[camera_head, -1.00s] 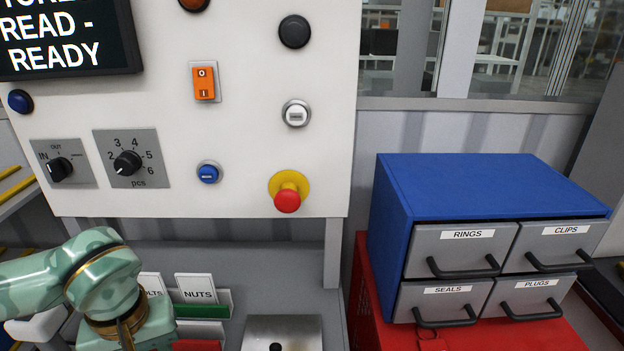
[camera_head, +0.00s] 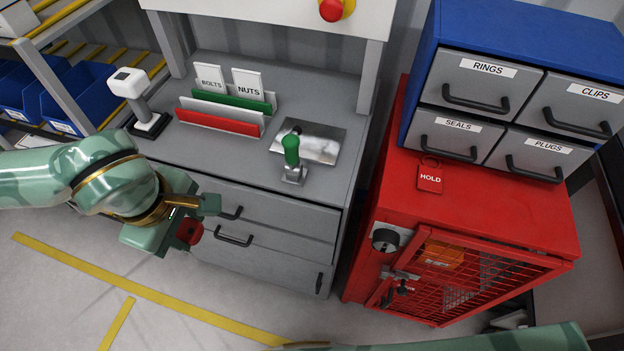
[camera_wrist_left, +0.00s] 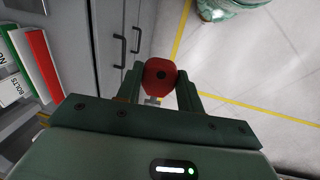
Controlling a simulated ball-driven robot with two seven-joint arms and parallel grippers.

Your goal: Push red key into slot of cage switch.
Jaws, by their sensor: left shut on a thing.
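The red key (camera_head: 189,232) is in my left gripper (camera_head: 193,220), in front of the grey drawers at the left of the head view. In the left wrist view the red key (camera_wrist_left: 159,77) shows its rounded red head between the two fingers of my left gripper (camera_wrist_left: 160,85), which is shut on it. The cage switch (camera_head: 385,240) is a dark round fitting on a grey plate at the front left of the red cage (camera_head: 480,215). My left gripper is well to the left of it, apart from it. My right gripper is not in view; only a green arm link shows along the bottom edge.
A blue drawer cabinet (camera_head: 510,30) and a red HOLD tag (camera_head: 430,178) are on top of the cage. The grey workbench (camera_head: 240,155) has a green-handled lever (camera_head: 291,152), card holders and a white scanner (camera_head: 130,85). Floor in front is clear.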

